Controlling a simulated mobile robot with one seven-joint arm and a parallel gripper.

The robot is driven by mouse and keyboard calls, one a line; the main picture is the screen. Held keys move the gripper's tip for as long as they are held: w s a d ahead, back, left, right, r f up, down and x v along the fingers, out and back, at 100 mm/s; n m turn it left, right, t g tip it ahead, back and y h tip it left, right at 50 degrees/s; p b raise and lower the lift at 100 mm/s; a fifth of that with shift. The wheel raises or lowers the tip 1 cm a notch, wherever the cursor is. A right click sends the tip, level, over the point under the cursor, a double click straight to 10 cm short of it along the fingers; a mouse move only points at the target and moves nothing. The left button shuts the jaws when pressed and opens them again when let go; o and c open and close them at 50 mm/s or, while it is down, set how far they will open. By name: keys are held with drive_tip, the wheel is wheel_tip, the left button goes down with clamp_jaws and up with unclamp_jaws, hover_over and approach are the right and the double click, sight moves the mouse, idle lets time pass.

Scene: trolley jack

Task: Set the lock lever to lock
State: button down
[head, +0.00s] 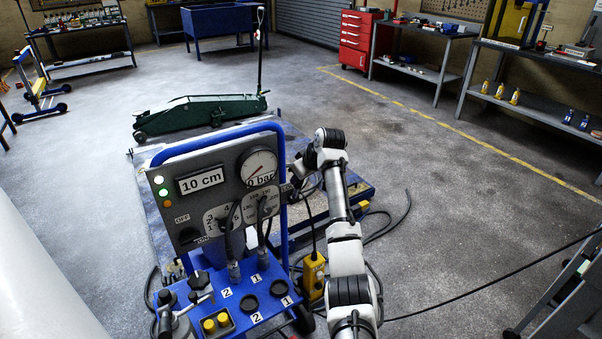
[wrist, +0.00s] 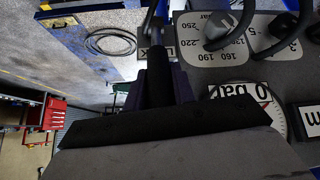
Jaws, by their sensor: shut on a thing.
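The lock lever has a black grip (wrist: 158,78) and a thin metal shaft (wrist: 151,20); it shows in the wrist view beside the edge of the grey control panel. My gripper (wrist: 160,88) has its dark fingers closed around the black grip. A small label (wrist: 142,58), partly hidden behind the lever, shows only some letters, apparently of "LOCK". In the head view my gripper (head: 291,191) is at the right edge of the control panel (head: 202,162). The lever itself cannot be made out there, and its exact setting cannot be told.
The panel has a "10 cm" display (head: 201,180), a gauge (head: 259,168) reading 0 bar and dials with black hoses before them. It stands on a blue trolley (head: 282,235). A green trolley jack (head: 200,113) is behind. A yellow box (head: 313,277) and cables lie close to my arm.

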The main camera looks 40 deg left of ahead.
drive_tip(key=shift+r, duration=0.2)
drive_tip(key=c, duration=1.2)
unclamp_jaws()
drive_tip(key=shift+a+f, duration=0.1)
drive_tip(key=shift+a, duration=0.05)
drive_tip(key=shift+o, duration=0.2)
drive_tip(key=b+v, duration=0.4)
drive_tip(key=v, duration=0.9)
drive_tip(key=shift+d+r, duration=0.25)
drive_tip(key=shift+r, duration=0.1)
drive_tip(key=shift+s, duration=0.1)
